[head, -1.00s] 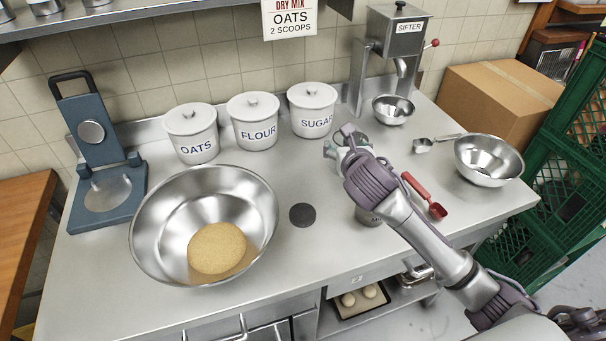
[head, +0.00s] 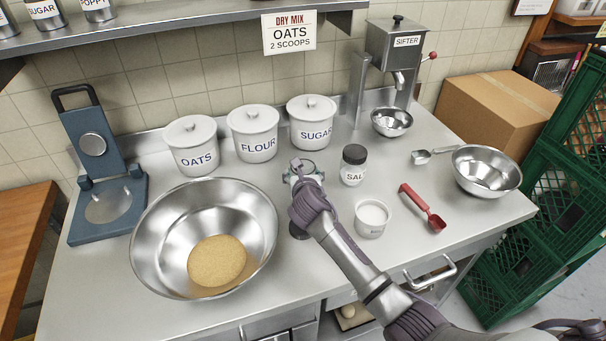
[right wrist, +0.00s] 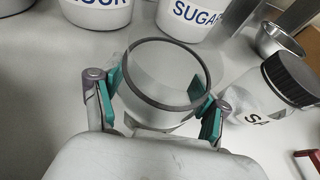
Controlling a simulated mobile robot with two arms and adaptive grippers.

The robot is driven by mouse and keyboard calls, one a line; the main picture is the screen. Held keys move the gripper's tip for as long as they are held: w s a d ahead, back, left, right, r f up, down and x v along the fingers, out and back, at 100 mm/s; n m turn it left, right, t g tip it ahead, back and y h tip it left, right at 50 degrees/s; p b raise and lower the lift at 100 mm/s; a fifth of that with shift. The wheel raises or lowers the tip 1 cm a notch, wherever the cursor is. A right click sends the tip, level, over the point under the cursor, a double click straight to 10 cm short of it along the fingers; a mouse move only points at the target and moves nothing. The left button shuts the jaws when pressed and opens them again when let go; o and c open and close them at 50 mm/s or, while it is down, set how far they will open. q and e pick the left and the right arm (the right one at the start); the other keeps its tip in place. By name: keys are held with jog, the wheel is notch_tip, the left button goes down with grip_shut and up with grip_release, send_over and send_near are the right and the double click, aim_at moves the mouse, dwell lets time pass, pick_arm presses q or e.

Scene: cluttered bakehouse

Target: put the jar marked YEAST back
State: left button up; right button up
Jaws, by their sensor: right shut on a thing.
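My right gripper (head: 305,178) is shut on a clear, open-topped jar with a grey rim (right wrist: 165,42). In the right wrist view its teal fingers (right wrist: 160,112) press the jar from both sides. No label shows on the jar, so I cannot read whether it says YEAST. In the head view, the gripper and jar are in front of the SUGAR canister and left of the SALT jar (head: 353,167). My left gripper is not in view.
OATS (head: 193,146), FLOUR (head: 254,134) and SUGAR (head: 312,122) canisters line the back. A large steel bowl (head: 160,215) with dough stands left. A white cup (head: 371,218), red scoop (head: 424,207) and small steel bowl (head: 488,171) are on the right.

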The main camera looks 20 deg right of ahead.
jog(key=shift+f, duration=0.25)
jog(key=shift+f, duration=0.15)
jog(key=o, duration=1.2)
jog(key=shift+s+r, duration=0.15)
jog(key=shift+r, duration=0.1)
jog(key=v, duration=1.1)
jog(key=shift+s+a, duration=0.1)
jog(key=shift+s, duration=0.3)
jog(key=shift+r, duration=0.1)
